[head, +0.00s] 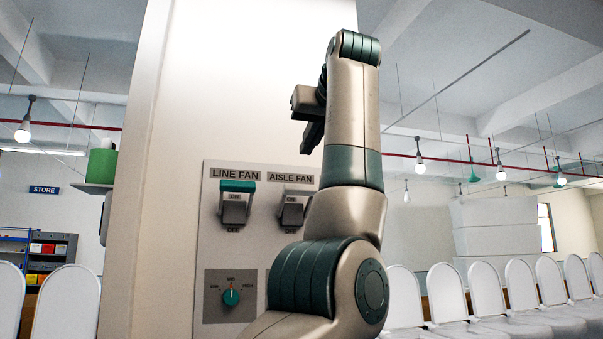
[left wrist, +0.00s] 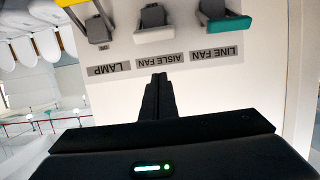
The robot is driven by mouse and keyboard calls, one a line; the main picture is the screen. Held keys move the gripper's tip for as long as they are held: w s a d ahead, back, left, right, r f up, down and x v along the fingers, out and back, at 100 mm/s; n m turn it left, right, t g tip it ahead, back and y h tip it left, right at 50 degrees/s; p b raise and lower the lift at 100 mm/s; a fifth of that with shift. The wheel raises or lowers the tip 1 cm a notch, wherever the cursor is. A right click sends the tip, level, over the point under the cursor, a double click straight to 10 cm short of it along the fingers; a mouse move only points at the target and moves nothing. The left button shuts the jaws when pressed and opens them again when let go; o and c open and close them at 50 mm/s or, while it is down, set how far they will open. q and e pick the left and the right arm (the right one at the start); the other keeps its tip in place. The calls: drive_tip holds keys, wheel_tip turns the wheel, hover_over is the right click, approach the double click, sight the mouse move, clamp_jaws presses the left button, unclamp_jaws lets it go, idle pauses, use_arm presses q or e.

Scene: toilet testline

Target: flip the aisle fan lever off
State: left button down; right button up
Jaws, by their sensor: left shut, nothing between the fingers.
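The aisle fan lever (head: 295,207) is on the grey wall panel, under the AISLE FAN label. Its light grey handle bar is up, at the label end, with the ON mark just below it. In the upside-down left wrist view the lever (left wrist: 155,34) shows beyond my fingertips, its bar toward the label. My left gripper (head: 312,136) is shut and empty, above the AISLE FAN label in the head view. In the left wrist view its closed fingers (left wrist: 159,80) point at that label, apart from the lever. My right gripper is not in view.
The line fan lever (head: 237,187), with a teal bar, is up to the left. The lamp lever (left wrist: 98,25), with a yellow bar, is on the other side, its bar away from its label. A teal knob (head: 231,297) sits below. White chairs (head: 447,292) line the right.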

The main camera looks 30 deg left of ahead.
use_arm(q)
drive_tip(key=p, duration=0.3)
hover_over(302, 190)
drive_tip(key=a, duration=0.1)
drive_tip(key=shift+w+f, duration=0.4)
drive_tip(key=shift+f, duration=0.4)
drive_tip(key=shift+w+a+f, duration=0.15)
drive_tip(key=shift+a+f, duration=0.1)
drive_tip(key=shift+f, duration=0.55)
drive_tip(key=shift+s+d+f, duration=0.2)
drive_tip(key=shift+f, duration=0.05)
drive_tip(key=shift+s+d+f+p, duration=0.3)
drive_tip(key=shift+d+f, duration=0.1)
drive_tip(key=shift+d, duration=0.15)
drive_tip(key=shift+s+f, duration=0.15)
drive_tip(key=shift+f, duration=0.35)
drive_tip(key=shift+d, duration=0.15)
drive_tip(key=shift+s, duration=0.1)
